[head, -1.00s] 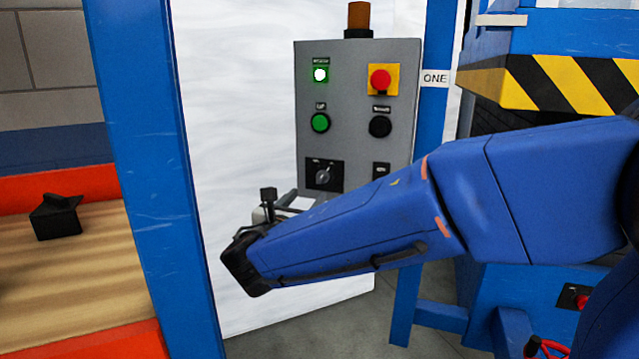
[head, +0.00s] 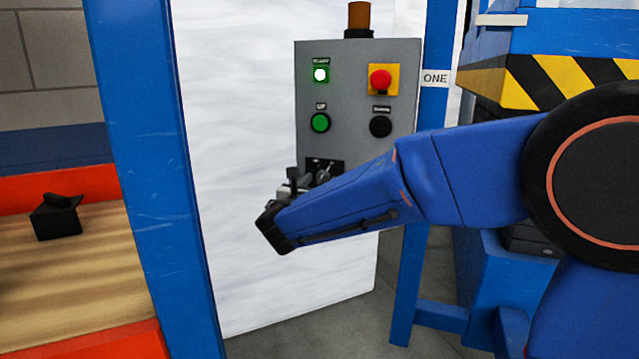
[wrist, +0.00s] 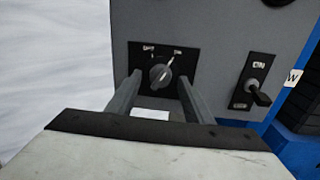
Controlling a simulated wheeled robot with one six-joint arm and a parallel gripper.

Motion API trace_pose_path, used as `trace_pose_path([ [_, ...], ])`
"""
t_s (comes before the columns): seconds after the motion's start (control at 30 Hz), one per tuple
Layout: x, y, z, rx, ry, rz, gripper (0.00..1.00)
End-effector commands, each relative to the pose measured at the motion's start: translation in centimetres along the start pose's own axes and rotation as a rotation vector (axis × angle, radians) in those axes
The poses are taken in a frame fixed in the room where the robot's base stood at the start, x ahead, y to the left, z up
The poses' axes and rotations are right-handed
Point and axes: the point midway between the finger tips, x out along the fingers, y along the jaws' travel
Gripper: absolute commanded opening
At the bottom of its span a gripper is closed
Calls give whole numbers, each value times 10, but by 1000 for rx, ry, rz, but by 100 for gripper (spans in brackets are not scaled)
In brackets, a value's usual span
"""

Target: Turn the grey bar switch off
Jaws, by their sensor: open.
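The grey bar switch (wrist: 161,75) is a round rotary knob with a raised bar on a black plate, low on the panel. In the wrist view its bar tilts up to the right, toward the right-hand label, which seems to read ON. My gripper (wrist: 159,80) is open, with one finger on each side of the knob in that view. I cannot tell whether either finger touches it. In the head view my gripper (head: 302,180) is in front of the switch plate and hides part of it; the black plate (head: 322,164) shows above.
A black toggle switch (wrist: 257,92) is right of the knob. Above are a lit green lamp (head: 320,75), a green button (head: 320,122), a black button (head: 380,126) and a red emergency button (head: 380,80). Blue posts (head: 150,150) flank the panel.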

Motion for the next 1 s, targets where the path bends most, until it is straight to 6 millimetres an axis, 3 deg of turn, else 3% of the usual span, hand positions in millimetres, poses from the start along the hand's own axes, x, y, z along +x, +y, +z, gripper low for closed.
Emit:
trace_pose_path([
  [0.27, 1, 0, 0, 0, 0, 0, 47],
  [0.43, 1, 0, 0, 0, 0, 0, 8],
  [0.47, 1, 0, 0, 0, 0, 0, 6],
  [0.77, 1, 0, 0, -26, 2, 0, 6],
  [1.0, 1, 0, 1, -145, 11, 1, 6],
])
